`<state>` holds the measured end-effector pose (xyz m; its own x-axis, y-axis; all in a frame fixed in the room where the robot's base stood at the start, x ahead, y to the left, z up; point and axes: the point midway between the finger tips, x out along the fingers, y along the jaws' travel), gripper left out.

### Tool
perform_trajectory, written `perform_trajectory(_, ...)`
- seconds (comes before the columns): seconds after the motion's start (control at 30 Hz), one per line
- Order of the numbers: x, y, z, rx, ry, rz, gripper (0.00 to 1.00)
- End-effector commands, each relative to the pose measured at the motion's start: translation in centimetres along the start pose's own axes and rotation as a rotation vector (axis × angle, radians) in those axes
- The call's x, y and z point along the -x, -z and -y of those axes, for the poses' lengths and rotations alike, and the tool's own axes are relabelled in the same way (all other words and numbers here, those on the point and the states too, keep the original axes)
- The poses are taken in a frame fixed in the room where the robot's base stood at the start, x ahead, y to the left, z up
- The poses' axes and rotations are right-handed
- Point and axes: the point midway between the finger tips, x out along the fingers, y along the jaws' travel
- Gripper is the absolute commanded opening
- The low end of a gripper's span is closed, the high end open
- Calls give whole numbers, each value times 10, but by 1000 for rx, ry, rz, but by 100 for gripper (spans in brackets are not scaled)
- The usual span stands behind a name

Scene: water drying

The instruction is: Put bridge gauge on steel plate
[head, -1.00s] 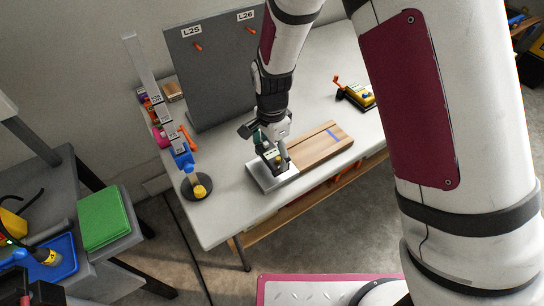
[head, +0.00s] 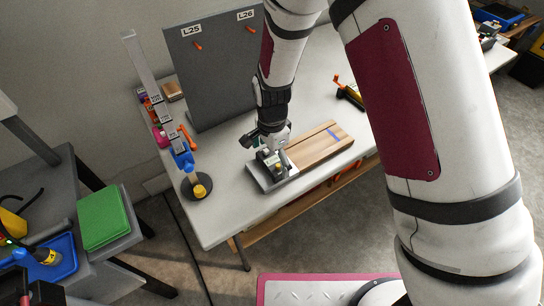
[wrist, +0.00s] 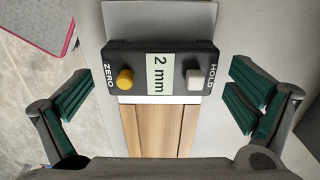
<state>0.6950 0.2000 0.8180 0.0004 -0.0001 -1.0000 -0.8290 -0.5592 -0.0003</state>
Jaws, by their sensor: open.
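The bridge gauge (wrist: 161,68) is a dark box with a "2 mm" display, a yellow ZERO button and a pale HOLD button. In the head view the gauge (head: 270,162) sits at the steel plate's end, partly hidden by my gripper. The grey steel plate (head: 259,180) lies on the table beside the wooden board, and it shows in the wrist view behind the gauge (wrist: 160,20). My gripper (wrist: 158,97) is open, with green-padded fingers apart on both sides of the gauge and not touching it. In the head view my gripper (head: 272,146) is just over the gauge.
The wooden board (head: 318,143) with a blue stripe adjoins the plate. A grey panel (head: 215,70) labelled L25 and L26 stands behind. A rack with coloured items and a blue-and-yellow tool (head: 190,175) is at left. The table front is clear.

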Motion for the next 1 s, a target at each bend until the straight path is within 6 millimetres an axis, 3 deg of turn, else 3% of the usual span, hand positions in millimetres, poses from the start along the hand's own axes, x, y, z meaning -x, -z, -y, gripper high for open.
perform_trajectory(0.23,20,0,1,1,4,-1,100)
perform_trajectory(0.7,108,0,1,2,4,-1,100)
perform_trajectory(1.0,123,0,0,0,0,0,100)
